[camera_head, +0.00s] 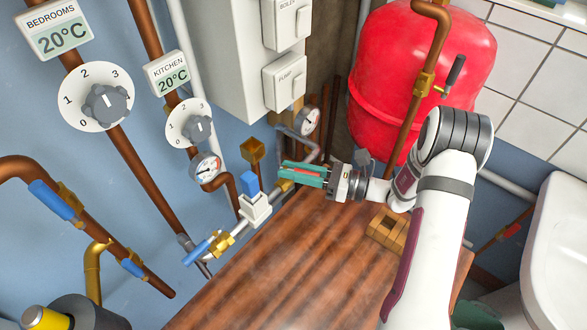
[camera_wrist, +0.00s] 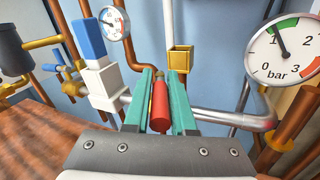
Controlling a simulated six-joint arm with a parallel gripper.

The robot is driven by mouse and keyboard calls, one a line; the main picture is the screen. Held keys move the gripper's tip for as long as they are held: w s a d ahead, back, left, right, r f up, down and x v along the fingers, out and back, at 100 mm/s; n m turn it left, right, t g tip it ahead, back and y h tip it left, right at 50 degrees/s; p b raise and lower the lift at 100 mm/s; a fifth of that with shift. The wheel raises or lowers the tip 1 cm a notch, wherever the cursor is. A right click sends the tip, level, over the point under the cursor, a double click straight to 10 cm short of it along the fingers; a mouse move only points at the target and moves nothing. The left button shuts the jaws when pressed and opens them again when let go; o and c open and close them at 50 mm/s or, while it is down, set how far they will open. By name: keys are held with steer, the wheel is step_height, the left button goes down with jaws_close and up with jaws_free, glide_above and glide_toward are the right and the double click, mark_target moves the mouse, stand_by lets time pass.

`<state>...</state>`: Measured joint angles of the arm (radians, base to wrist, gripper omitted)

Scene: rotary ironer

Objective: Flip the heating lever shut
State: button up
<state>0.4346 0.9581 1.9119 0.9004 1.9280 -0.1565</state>
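A red lever handle (camera_wrist: 159,105) sits between the two teal fingers of my gripper (camera_wrist: 162,85) in the wrist view. The fingers lie close along both sides of it, with little or no gap. In the head view my gripper (camera_head: 302,174) reaches left over the far side of the wooden surface, and a thin red strip of the handle shows between its fingers. The handle lies about in line with the fingers. The lever's valve body is mostly hidden beyond the fingertips, by the silver pipe with brass fittings.
Left of my gripper stands a white valve block with a blue top (camera_head: 251,187); a blue lever (camera_head: 205,247) is lower left. Gauges (camera_head: 205,167) and copper pipes line the blue wall. A red tank (camera_head: 420,70) stands behind. A wooden block (camera_head: 386,230) sits on the wooden surface (camera_head: 300,265).

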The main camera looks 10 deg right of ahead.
jaws_close()
steer(key=shift+s, duration=0.1)
stand_by(1.0)
